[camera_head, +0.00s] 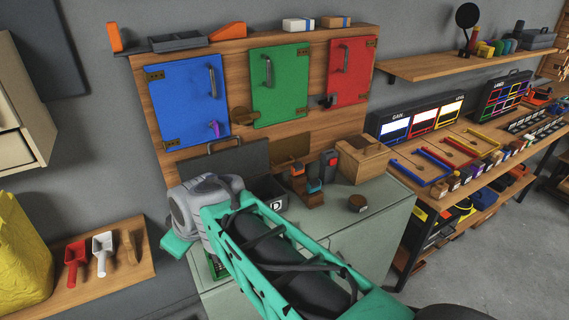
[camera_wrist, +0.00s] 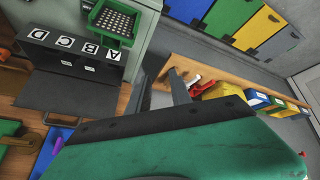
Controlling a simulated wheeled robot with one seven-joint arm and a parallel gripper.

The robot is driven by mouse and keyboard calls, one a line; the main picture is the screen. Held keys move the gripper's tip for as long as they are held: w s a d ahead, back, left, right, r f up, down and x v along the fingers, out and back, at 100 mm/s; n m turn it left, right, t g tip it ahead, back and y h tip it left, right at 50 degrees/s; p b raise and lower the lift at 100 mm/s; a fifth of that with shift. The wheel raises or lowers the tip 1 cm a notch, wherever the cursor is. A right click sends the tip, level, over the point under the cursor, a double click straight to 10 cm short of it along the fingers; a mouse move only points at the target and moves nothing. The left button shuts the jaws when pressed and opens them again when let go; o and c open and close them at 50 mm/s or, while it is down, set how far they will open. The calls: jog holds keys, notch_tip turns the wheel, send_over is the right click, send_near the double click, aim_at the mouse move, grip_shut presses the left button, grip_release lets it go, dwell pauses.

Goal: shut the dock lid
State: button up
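The dock is a dark box (camera_wrist: 70,58) with white labels A, B, C and D in the wrist view. In the head view its D end (camera_head: 274,203) shows beside my arm, which hides the rest. The dock lid (camera_wrist: 75,91) is a dark flat panel with a bar handle (camera_wrist: 62,119). It stands open behind the dock in the head view (camera_head: 240,163). My gripper (camera_wrist: 161,74) looks open and empty, with its two grey fingers apart. It is clear of the lid and to the left of the dock in the head view, where its fingers are hidden.
A green perforated tray (camera_wrist: 112,23) sits in front of the dock. Coloured cabinet doors (camera_head: 190,100) hang above. A wooden box (camera_head: 361,158) and a round dark piece (camera_head: 357,203) stand on the cabinet top. A low shelf (camera_head: 125,274) with scoops is at the left.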

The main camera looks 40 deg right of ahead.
jog(key=w+d+f+n+t+b, duration=0.2)
jog(key=w+d+n, duration=0.1)
jog(key=w+d, duration=0.3)
jog(key=n+t+h+b, duration=0.4)
jog(key=n+t+h, duration=0.1)
jog(key=n+t, duration=0.3)
send_near(249, 144)
jog(key=x, duration=0.5)
jog(key=shift+w+d+f, duration=0.1)
jog(key=shift+w+f, duration=0.15)
jog(key=shift+w, duration=0.05)
jog(key=shift+r, duration=0.2)
jog(key=shift+b+x, duration=0.95)
jog(key=shift+x, duration=0.45)
